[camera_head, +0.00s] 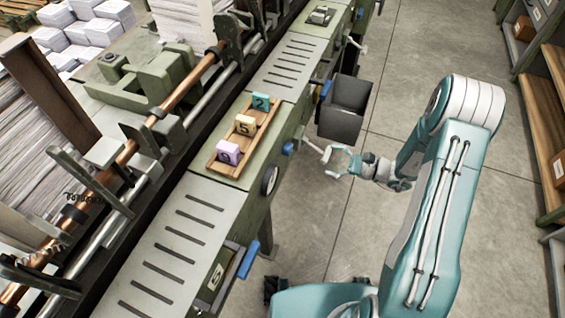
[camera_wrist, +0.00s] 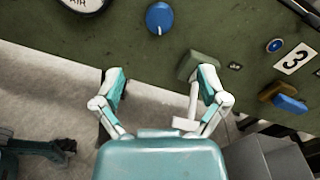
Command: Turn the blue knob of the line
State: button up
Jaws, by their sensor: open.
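The blue knob (camera_head: 288,148) is on the side panel of the long green machine. It also shows in the wrist view (camera_wrist: 160,18), near the top, round with a light pointer mark. My gripper (camera_head: 328,163) is to the right of the knob in the head view, apart from it, with its fingers towards the panel. The knob lies above the gap between the fingertips.
A pale lever (camera_wrist: 193,98) on a green block juts out beside my right finger. A round AIR gauge (camera_wrist: 85,3) is left of the knob. A grey bin (camera_head: 346,108) hangs nearby. A wooden tray (camera_head: 222,168) holds three numbered blocks. Floor beside the machine is clear.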

aim_at(291, 150)
jog(key=w+a+m, duration=0.1)
jog(key=a+m, duration=0.1)
jog(key=a, duration=0.1)
jog(key=w+a+m, duration=0.1)
jog(key=a+m, duration=0.1)
jog(key=a, duration=0.2)
jog(key=w+a+m, duration=0.1)
jog(key=a+m, duration=0.1)
jog(key=a, duration=0.2)
jog(key=shift+f, duration=0.25)
jog(key=c, duration=1.2)
